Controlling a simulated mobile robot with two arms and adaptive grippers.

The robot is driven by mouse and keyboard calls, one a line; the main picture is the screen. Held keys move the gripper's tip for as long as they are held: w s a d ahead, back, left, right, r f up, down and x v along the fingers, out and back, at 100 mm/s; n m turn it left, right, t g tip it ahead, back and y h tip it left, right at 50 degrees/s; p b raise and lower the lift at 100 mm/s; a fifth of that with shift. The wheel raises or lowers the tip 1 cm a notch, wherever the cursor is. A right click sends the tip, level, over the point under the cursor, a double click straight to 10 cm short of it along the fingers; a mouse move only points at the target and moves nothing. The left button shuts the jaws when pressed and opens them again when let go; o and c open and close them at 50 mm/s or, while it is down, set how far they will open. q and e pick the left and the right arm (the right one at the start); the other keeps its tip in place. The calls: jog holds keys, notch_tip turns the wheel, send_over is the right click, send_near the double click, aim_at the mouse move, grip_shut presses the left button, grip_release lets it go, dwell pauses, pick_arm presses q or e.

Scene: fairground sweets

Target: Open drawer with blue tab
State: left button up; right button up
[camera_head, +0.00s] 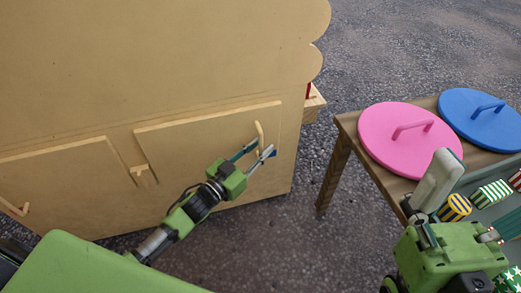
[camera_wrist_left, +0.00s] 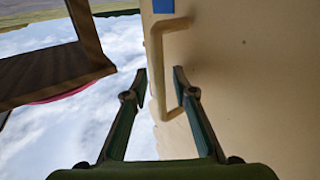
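A tan cabinet (camera_head: 60,70) fills the left of the head view. Its right-hand front panel (camera_head: 200,140) carries a pale upright bar handle (camera_head: 259,132). A small blue tab (camera_head: 273,154) shows beside the handle, partly behind my gripper; it also shows in the left wrist view (camera_wrist_left: 163,6). My left gripper (camera_head: 257,153) is open at the handle. In the left wrist view the handle (camera_wrist_left: 157,70) lies between the two separated fingers (camera_wrist_left: 160,80), which are not closed on it. The panel appears flush with the cabinet front.
Another panel (camera_head: 60,185) with its handle is at the left. A wooden table (camera_head: 345,125) at the right holds pink (camera_head: 400,150) and blue (camera_head: 475,115) lids and several striped cups. Paved floor lies between.

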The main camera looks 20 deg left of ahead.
pick_arm(q)
jog(key=shift+w+d, duration=0.1)
jog(key=shift+w, duration=0.1)
grip_shut()
jog(key=shift+s, duration=0.15)
